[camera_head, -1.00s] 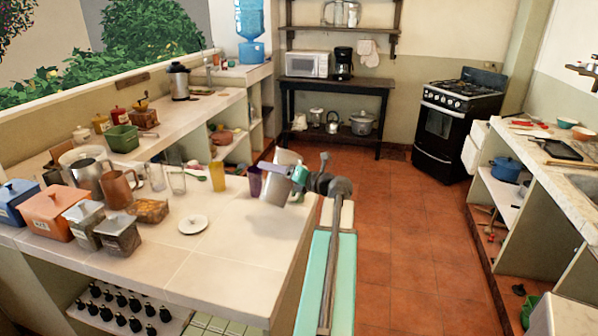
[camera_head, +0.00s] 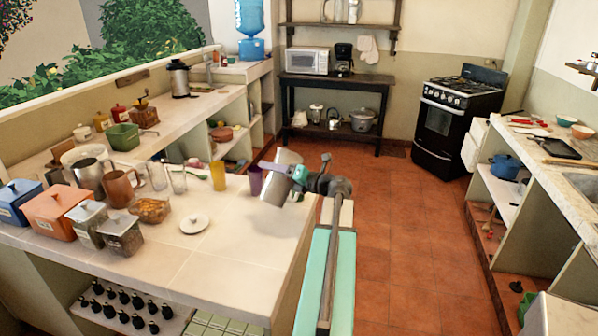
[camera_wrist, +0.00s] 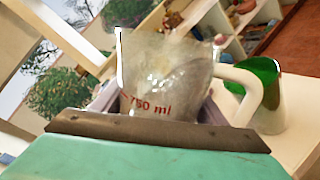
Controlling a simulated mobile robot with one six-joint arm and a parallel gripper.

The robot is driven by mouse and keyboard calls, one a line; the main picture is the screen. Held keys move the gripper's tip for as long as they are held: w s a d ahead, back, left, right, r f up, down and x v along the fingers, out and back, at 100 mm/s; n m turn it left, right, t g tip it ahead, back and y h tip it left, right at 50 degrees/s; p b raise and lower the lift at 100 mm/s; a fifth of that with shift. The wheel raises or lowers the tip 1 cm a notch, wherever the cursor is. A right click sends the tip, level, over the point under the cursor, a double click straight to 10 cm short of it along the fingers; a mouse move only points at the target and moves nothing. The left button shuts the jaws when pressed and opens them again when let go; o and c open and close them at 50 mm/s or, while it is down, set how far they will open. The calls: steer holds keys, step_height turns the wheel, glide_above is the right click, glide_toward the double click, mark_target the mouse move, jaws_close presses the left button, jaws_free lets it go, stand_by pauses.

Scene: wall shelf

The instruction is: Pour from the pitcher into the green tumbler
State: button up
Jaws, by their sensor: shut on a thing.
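The pitcher (camera_head: 273,190) is a pale grey, see-through vessel, held tilted over the right end of the tiled counter in the head view. In the wrist view the pitcher (camera_wrist: 165,80) fills the middle, with a red "750 ml" mark and a pale curved handle at its right. My gripper (camera_head: 299,175) is shut on the pitcher. The green tumbler (camera_wrist: 268,95) stands just beyond the handle in the wrist view, partly covered by it. No stream of liquid is visible.
A purple tumbler (camera_head: 255,178) is close left of the pitcher, and a yellow tumbler (camera_head: 219,176) stands further left. Clear glasses (camera_head: 178,179), a copper mug (camera_head: 118,188) and a white lid (camera_head: 194,223) are also on the counter (camera_head: 235,250). The counter's front right is bare.

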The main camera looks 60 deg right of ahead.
steer(key=shift+m+p, duration=0.3)
steer(key=shift+p, duration=0.3)
steer(key=shift+r+m+p, duration=0.6)
steer(key=shift+m+p, duration=0.2)
steer(key=shift+p, duration=0.85)
stand_by(2.1)
steer(key=shift+f+y+p, duration=0.1)
steer(key=shift+y+p, duration=0.2)
steer(key=shift+p, duration=0.1)
stand_by(1.7)
steer(key=f+n+b, duration=0.1)
steer(key=b, duration=0.4)
steer(key=shift+f+n, duration=0.3)
steer(key=shift+f, duration=0.05)
steer(key=shift+r+b, duration=0.15)
steer(key=shift+b, duration=0.25)
steer(key=shift+r+n, duration=0.3)
steer(key=shift+n, duration=0.1)
steer(key=shift+b, duration=0.5)
